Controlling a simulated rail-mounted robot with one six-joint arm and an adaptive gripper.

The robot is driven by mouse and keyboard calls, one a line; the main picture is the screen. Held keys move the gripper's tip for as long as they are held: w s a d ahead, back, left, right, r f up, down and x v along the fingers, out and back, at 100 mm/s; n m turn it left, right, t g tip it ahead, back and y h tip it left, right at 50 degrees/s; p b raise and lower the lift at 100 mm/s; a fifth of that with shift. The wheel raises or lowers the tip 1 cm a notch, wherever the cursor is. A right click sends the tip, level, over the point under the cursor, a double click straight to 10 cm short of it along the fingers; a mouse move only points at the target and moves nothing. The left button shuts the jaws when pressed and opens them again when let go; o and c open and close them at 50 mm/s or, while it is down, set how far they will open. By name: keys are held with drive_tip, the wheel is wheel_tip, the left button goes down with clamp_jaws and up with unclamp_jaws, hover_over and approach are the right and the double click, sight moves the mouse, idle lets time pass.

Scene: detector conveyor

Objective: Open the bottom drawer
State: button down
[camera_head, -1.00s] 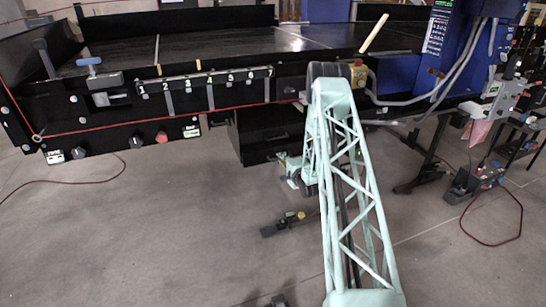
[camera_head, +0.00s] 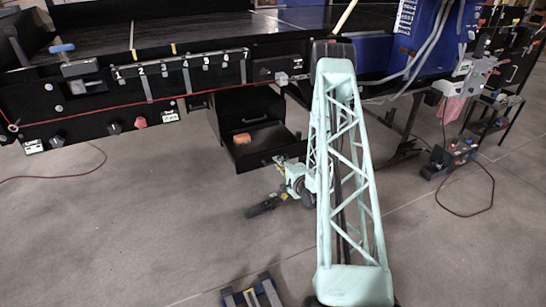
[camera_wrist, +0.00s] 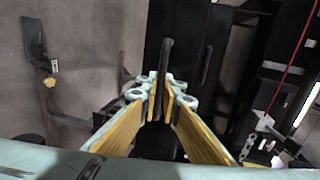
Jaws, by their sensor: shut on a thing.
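The black drawer cabinet (camera_head: 240,104) stands under the conveyor table. Its bottom drawer (camera_head: 262,153) is pulled partly out, and an orange-brown object (camera_head: 243,140) shows inside. My gripper (camera_head: 280,160) is at the drawer's front in the head view, where its fingertips are hard to make out. In the wrist view, the yellow-padded fingers of my gripper (camera_wrist: 160,108) are closed around the lower part of a dark bar handle (camera_wrist: 167,60). A second handle (camera_wrist: 206,66) lies to its right, free of the gripper.
The conveyor table (camera_head: 200,35) with its numbered panel overhangs the cabinet. A blue unit (camera_head: 420,35) with grey hoses stands at the right. A red cable (camera_head: 480,205) lies on the floor. The floor in front of the drawer is mostly clear.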

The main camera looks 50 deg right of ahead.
drive_tip(key=shift+f+v, duration=0.25)
drive_tip(key=shift+v, duration=0.85)
drive_tip(key=c, duration=3.1)
unclamp_jaws()
drive_tip(key=shift+c, duration=0.2)
drive_tip(key=shift+s, duration=0.1)
drive_tip(key=v, duration=1.2)
